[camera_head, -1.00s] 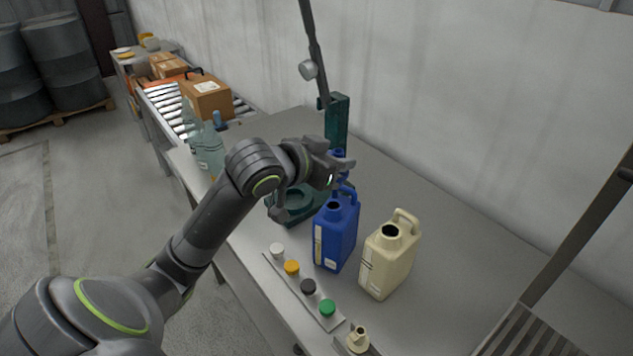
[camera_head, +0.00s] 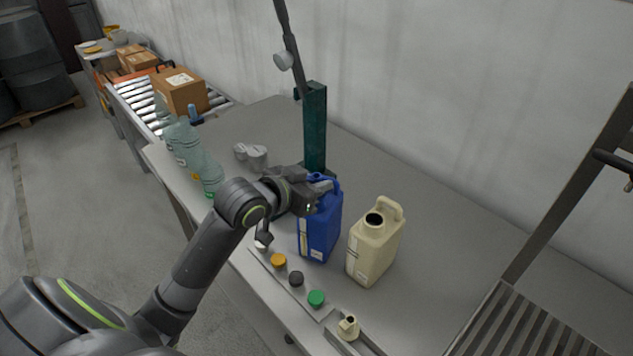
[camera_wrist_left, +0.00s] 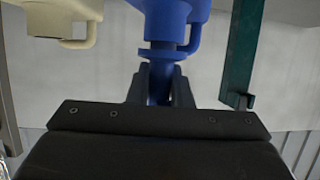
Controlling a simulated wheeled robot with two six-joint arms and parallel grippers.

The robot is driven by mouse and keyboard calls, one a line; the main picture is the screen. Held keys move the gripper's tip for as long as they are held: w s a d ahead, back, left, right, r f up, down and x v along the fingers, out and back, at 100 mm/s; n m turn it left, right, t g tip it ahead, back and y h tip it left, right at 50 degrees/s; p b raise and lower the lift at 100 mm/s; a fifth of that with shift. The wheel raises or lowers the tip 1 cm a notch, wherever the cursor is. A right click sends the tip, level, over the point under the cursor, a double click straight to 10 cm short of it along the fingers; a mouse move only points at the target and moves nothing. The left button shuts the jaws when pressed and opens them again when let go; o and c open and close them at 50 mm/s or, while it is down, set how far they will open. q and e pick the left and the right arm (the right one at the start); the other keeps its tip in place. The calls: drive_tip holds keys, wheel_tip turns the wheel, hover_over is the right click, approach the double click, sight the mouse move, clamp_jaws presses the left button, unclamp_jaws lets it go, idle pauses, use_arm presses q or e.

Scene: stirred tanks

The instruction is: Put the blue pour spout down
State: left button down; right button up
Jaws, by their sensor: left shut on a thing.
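My left gripper (camera_head: 316,197) is over the top of the blue jug (camera_head: 320,238) in the head view and hides its mouth. In the left wrist view the fingers (camera_wrist_left: 158,90) are shut on the blue pour spout (camera_wrist_left: 160,72). The spout lines up with the neck of the blue jug (camera_wrist_left: 172,12). I cannot tell whether the spout is seated on the neck or just above it. In the head view the spout is hidden behind the gripper. My right gripper is not in view.
A cream jug (camera_head: 376,243) with an open mouth stands right of the blue jug. Orange (camera_head: 279,261), black (camera_head: 296,278) and green (camera_head: 316,298) caps lie along the front. A cream spout (camera_head: 348,328) sits nearby. A green post (camera_head: 314,125) stands behind.

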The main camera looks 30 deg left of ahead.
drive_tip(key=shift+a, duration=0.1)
use_arm(q)
drive_tip(key=shift+f, duration=0.3)
drive_tip(key=c, duration=1.3)
unclamp_jaws()
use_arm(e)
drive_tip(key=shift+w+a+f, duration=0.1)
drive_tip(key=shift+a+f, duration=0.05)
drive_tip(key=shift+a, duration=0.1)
